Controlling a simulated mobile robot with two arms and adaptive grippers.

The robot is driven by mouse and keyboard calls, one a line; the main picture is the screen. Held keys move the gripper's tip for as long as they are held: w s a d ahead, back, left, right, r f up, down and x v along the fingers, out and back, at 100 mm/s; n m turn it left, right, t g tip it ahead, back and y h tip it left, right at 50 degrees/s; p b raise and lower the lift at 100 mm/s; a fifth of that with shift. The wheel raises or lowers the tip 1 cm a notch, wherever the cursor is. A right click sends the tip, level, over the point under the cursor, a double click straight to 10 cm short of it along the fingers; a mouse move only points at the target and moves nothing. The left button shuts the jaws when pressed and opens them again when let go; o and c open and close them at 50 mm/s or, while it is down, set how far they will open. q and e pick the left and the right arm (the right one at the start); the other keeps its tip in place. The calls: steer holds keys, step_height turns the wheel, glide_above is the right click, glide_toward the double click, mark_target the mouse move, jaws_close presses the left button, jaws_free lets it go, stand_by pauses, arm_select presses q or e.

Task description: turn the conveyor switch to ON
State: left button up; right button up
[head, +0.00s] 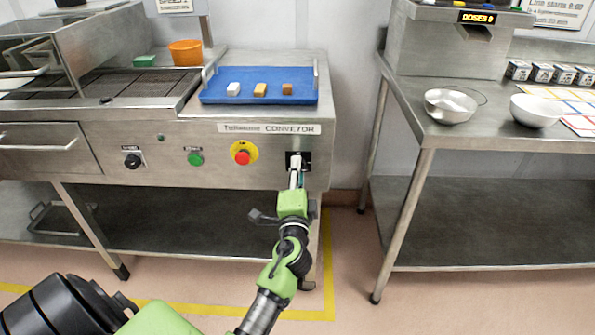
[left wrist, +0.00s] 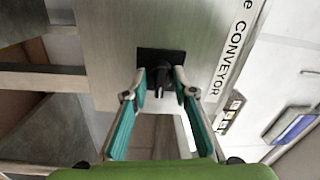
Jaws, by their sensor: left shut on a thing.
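The conveyor switch is a black rotary knob on a dark square plate at the right end of the machine's front panel, below the CONVEYOR label (head: 270,128). In the head view its plate (head: 306,158) shows partly behind my left gripper (head: 297,170). In the left wrist view the black knob (left wrist: 160,80) sits between the fingertips of my left gripper (left wrist: 161,82), which is shut on it. The knob's pointing direction and ON marking are too small to read. My right gripper is not in view.
The panel also holds a red button on yellow (head: 242,157), a green button (head: 195,158) and a black knob (head: 132,160). A blue tray (head: 212,97) with three small blocks lies above. A steel table (head: 410,118) with bowls stands right, across a gap.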

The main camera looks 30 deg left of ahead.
arm_select(q)
steer(key=shift+r, duration=0.15)
steer(key=o, duration=1.1)
steer(key=shift+w, duration=0.1)
steer(key=v, duration=1.2)
